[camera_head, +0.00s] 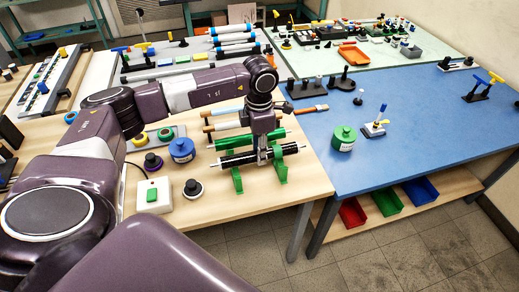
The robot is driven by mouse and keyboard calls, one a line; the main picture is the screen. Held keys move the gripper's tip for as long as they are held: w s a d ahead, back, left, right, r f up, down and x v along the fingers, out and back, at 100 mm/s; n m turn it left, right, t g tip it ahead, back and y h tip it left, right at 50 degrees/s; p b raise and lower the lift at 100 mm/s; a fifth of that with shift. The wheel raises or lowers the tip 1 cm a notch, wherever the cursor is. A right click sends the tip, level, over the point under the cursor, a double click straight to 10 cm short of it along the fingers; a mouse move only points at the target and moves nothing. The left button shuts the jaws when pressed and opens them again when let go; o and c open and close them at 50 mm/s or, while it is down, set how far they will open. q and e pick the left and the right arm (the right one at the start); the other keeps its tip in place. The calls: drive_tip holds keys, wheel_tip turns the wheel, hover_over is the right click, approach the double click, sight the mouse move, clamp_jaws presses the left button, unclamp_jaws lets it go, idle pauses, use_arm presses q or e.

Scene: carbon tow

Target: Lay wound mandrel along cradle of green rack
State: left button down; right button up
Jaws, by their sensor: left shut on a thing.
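The wound mandrel (236,159) is a dark rod lying crosswise near the front right of the wooden table. My left gripper (263,156) comes down from above and is shut around its middle. The green rack (281,172) stands beneath, with one upright under each side of the mandrel; its left upright (237,182) also shows. The mandrel lies about level along the line of the uprights, at their tops. I cannot tell whether it touches the cradle, as the gripper hides its middle. My right gripper is not in view.
A green roll (234,142) and brown-tipped rods lie just behind the rack. A blue spool (182,150), a white box with a green button (154,195) and a black knob (193,188) stand to the left. The blue table (400,165) adjoins on the right, with a green jar (343,138).

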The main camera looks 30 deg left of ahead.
use_arm(q)
wheel_tip(320, 180, down, 4)
drive_tip(key=b, duration=0.3)
drive_tip(key=shift+r, duration=0.2)
idle(0.5)
drive_tip(key=shift+f+b, duration=0.65)
drive_tip(key=shift+b, duration=0.1)
drive_tip(key=c, duration=1.5)
unclamp_jaws()
drive_tip(key=shift+o, duration=0.5)
